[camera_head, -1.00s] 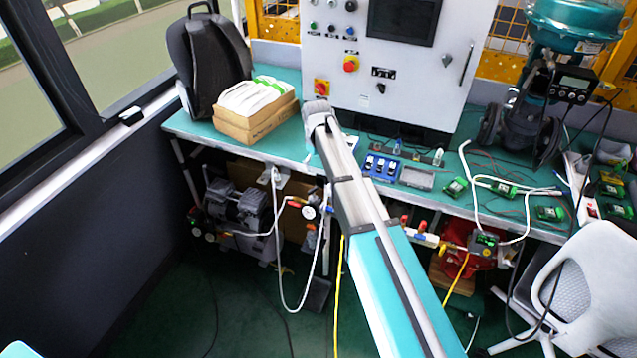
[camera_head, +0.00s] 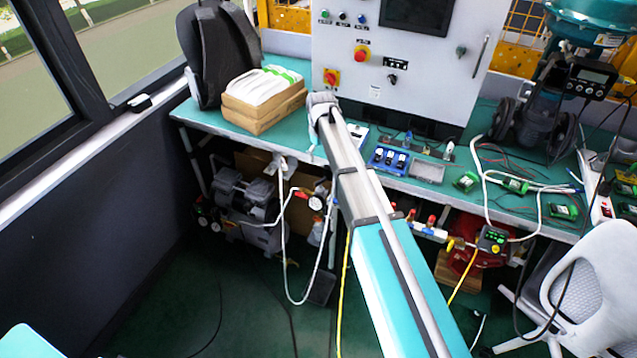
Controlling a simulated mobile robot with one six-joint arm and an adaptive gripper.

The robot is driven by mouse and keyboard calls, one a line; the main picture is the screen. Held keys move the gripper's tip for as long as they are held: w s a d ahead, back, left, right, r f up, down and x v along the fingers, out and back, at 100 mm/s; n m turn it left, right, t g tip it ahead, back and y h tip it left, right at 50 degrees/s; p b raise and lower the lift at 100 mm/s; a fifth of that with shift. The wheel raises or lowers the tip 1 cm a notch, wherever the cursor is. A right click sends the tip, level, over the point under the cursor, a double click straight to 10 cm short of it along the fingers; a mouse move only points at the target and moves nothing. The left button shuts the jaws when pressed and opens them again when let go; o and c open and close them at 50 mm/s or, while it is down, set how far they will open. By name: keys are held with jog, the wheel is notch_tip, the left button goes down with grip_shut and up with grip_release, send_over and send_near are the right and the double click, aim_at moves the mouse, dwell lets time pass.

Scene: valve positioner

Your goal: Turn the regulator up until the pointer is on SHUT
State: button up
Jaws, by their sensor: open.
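A small round white gauge with red parts (camera_head: 316,203) sits under the front edge of the bench, joined to white hoses; it looks like the regulator, but I cannot read its dial. The teal valve actuator (camera_head: 598,22) stands at the top right, cut by the frame edge, with a dark box with a small display (camera_head: 591,77) on it. I cannot make out a pointer or the word SHUT. My arm reaches from the bottom right up to a grey joint in front of the bench. My gripper cannot be seen.
The teal bench (camera_head: 220,128) carries a cardboard box (camera_head: 262,112), a black backpack (camera_head: 212,55) and a grey control cabinet (camera_head: 350,80). A grey compressor (camera_head: 250,195) stands underneath. A white chair (camera_head: 590,280) is at the right. The floor at lower left looks mostly clear.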

aim_at(321, 180)
jog(key=shift+f+b, duration=5.85)
jog(key=shift+f, duration=0.25)
jog(key=c, duration=1.1)
jog(key=shift+d+m, duration=0.15)
jog(key=shift+m, duration=1.25)
jog(key=shift+w, duration=0.1)
jog(key=o, duration=1.1)
